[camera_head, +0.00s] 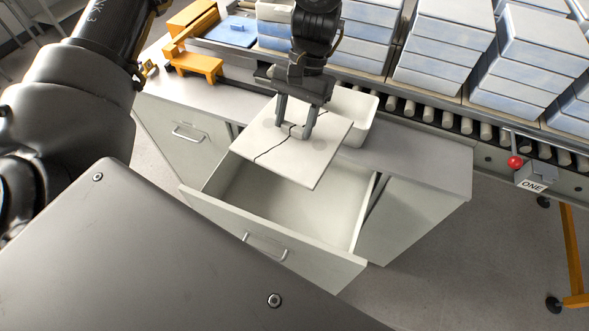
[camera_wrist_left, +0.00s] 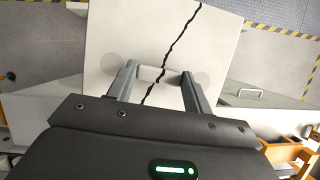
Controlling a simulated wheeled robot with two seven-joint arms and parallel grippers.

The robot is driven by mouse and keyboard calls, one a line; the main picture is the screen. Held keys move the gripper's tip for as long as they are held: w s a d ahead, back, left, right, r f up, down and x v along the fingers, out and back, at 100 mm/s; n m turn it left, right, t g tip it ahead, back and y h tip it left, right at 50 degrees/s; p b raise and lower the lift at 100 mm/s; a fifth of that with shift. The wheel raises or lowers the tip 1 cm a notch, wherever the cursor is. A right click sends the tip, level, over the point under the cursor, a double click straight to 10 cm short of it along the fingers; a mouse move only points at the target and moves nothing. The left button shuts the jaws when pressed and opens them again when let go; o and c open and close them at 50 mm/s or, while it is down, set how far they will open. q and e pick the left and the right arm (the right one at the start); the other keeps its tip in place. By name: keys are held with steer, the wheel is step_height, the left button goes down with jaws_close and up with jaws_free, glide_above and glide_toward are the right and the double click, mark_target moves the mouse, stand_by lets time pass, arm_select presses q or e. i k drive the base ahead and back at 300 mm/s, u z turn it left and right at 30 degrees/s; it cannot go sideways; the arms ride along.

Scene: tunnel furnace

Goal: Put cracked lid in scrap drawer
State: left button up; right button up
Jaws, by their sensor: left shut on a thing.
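The cracked lid (camera_head: 316,160) is a flat white square plate with a dark jagged crack running across it. My left gripper (camera_head: 296,134) is shut on it, by a small raised part in its middle. The lid hangs over the back of the open scrap drawer (camera_head: 245,217) and hides part of it. The drawer is pulled out of the grey cabinet and its visible floor is bare. In the left wrist view the lid (camera_wrist_left: 115,35) fills the upper middle, with the fingers (camera_wrist_left: 160,76) at its centre. My right gripper is not in view.
A white bin (camera_head: 362,110) stands on the counter (camera_head: 430,167) behind the lid. Behind runs a roller conveyor (camera_head: 460,117) with stacks of white-blue boxes (camera_head: 435,55). A red-knobbed lever (camera_head: 515,162) marked ONE is at the right. An orange fixture (camera_head: 195,62) stands at the back left.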

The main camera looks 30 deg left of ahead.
mark_target(288, 205)
steer(key=k, duration=0.45)
steer(key=z, duration=2.75)
steer(key=k, duration=1.55)
steer(key=u, duration=1.15)
